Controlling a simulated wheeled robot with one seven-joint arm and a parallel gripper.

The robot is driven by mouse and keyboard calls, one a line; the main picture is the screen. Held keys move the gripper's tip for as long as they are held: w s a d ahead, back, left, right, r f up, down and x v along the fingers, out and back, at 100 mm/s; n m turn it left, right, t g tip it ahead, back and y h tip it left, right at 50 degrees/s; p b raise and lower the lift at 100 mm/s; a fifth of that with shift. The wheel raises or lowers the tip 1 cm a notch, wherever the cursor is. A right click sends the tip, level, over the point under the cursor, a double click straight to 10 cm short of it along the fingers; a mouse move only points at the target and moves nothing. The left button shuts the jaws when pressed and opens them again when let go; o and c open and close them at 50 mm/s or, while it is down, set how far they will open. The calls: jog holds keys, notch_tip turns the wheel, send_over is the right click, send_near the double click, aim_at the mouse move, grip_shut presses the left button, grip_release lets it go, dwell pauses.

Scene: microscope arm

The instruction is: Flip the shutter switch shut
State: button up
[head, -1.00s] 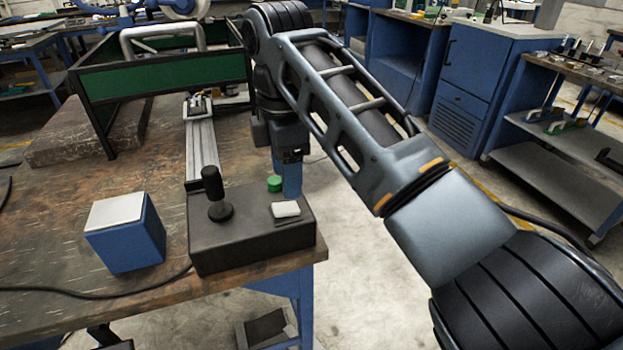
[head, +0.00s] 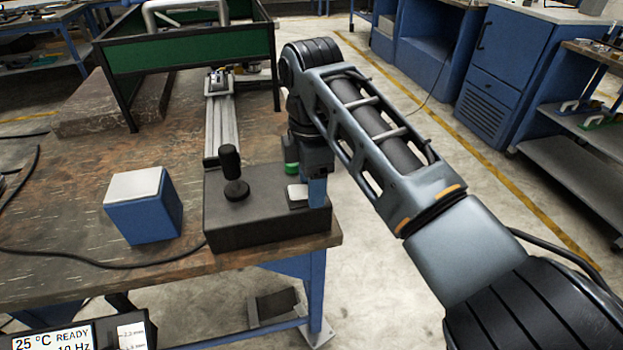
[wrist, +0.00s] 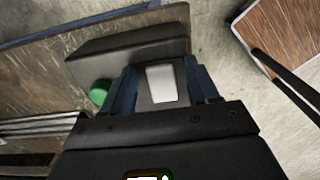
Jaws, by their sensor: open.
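The shutter switch (head: 297,194) is a small pale rocker on a dark mount, on the right part of a black control box (head: 265,229). In the wrist view the switch (wrist: 162,84) shows as a light rectangle between the fingers. My gripper (wrist: 162,88) is open, with one blue finger on each side of the switch. In the head view my gripper (head: 317,184) points down at the box's right end, and a finger covers the switch's right edge. I cannot tell whether the fingers touch the box or the switch.
A black joystick (head: 231,172) stands on the box's left part. A blue block with a pale top (head: 143,207) is left of the box. A green-panelled frame (head: 190,49) stands behind. Open floor lies right of the table.

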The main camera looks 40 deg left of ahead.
jog(key=c, duration=1)
jog(key=shift+s+a+r+t+h+p, duration=0.2)
jog(key=shift+r+t+h+p, duration=0.2)
jog(key=shift+p, duration=0.45)
jog(key=shift+c, duration=0.2)
jog(key=shift+s+a+t+h+p, duration=0.1)
jog(key=shift+s+t+h+p, duration=0.05)
jog(key=shift+t+h+p, duration=0.35)
jog(key=shift+s+f+t+h+p, duration=0.1)
jog(key=shift+f+t+h+p, duration=0.05)
jog(key=shift+t+h+p, duration=0.55)
jog(key=shift+a, duration=0.1)
jog(key=o, duration=1)
jog(key=shift+o, duration=0.2)
